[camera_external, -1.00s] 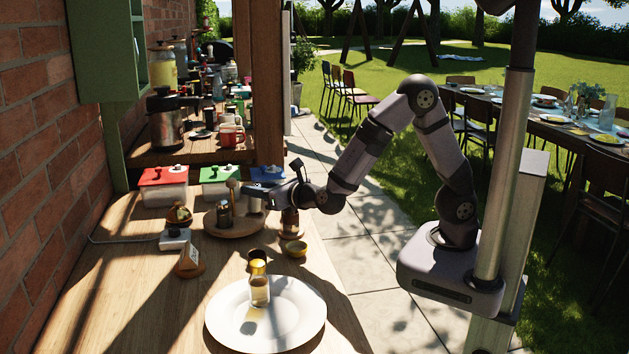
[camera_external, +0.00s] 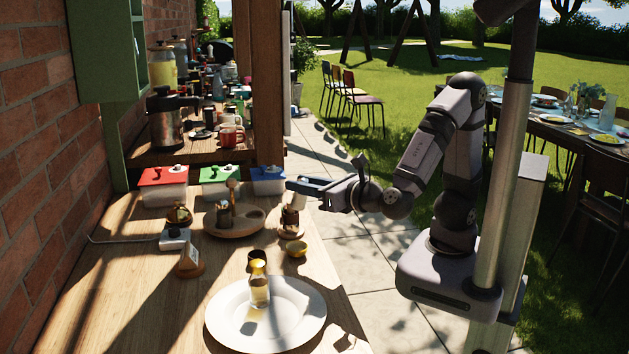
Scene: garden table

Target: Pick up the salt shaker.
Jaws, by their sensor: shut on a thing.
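My gripper (camera_external: 297,187) is shut on the salt shaker (camera_external: 298,201), a small pale, silvery shaker at its fingertips. The gripper points left, above the right edge of the wooden counter. The shaker's upper part is hidden by the fingers. It looks raised, in line with a brown object on the counter below; I cannot tell whether they touch. The round wooden caddy (camera_external: 244,229) stands to the left, with an empty spot on its right side. Another dark shaker (camera_external: 225,216) and a wooden-handled piece remain in its left part.
Boxes with red (camera_external: 163,175), green (camera_external: 219,173) and blue (camera_external: 268,173) lids stand behind.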

